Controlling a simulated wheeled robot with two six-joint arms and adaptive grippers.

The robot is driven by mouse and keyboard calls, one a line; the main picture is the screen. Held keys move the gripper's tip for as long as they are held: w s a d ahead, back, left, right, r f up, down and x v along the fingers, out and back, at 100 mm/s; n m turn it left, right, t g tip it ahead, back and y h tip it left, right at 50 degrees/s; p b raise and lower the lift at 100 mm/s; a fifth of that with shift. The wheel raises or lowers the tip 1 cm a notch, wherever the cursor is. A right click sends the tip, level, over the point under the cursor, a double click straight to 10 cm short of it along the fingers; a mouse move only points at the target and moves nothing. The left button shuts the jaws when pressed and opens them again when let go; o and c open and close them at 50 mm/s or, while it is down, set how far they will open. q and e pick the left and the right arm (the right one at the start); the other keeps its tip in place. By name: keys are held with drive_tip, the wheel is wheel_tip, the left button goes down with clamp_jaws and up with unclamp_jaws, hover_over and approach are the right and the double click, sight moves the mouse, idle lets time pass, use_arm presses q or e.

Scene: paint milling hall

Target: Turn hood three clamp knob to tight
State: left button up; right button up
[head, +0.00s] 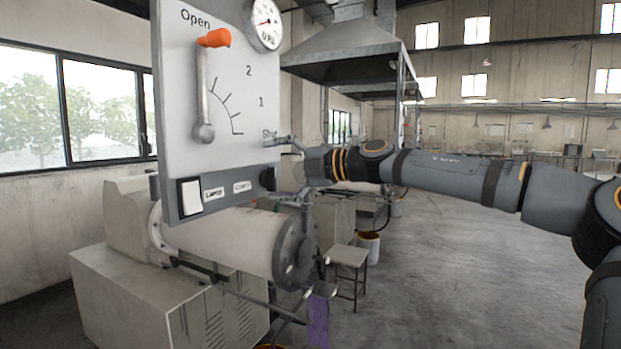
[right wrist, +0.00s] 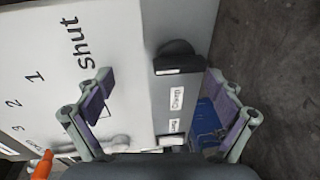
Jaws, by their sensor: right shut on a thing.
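The clamp knob (head: 267,178) is a small black knob at the lower right corner of the hood panel (head: 235,150), right of a label that seems to read "Clamp". In the right wrist view the dark knob (right wrist: 178,52) lies just ahead between my fingertips, nearer the right one. My right gripper (head: 281,168) is at the panel's right edge, one finger above and one below the knob's level. The right gripper (right wrist: 157,85) is shut on the knob, its fingers wide apart; where they touch it is hard to see. My left gripper is out of view.
The panel also carries an orange-tipped lever (head: 213,38) pointing up near "Open", a round gauge (head: 264,22) and a white lamp switch (head: 190,196). Below is a large pale cylinder machine (head: 220,240). A stool (head: 348,257) stands behind. The floor at right is clear.

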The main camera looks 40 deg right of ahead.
drive_tip(key=shift+s+d+r+b, duration=0.3)
drive_tip(key=shift+s+r+b, duration=0.3)
drive_tip(key=shift+b, duration=0.4)
use_arm(q)
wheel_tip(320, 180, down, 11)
drive_tip(key=b, duration=0.8)
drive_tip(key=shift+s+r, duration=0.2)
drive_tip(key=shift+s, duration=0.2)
use_arm(e)
drive_tip(key=s+a+f+v, duration=0.1)
drive_tip(key=v, duration=0.8)
drive_tip(key=shift+a+r, duration=0.15)
drive_tip(key=shift+a, duration=0.15)
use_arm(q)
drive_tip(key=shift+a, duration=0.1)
use_arm(e)
drive_tip(key=shift+s, duration=0.2)
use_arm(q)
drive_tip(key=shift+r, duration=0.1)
use_arm(e)
drive_tip(key=shift+w, duration=0.1)
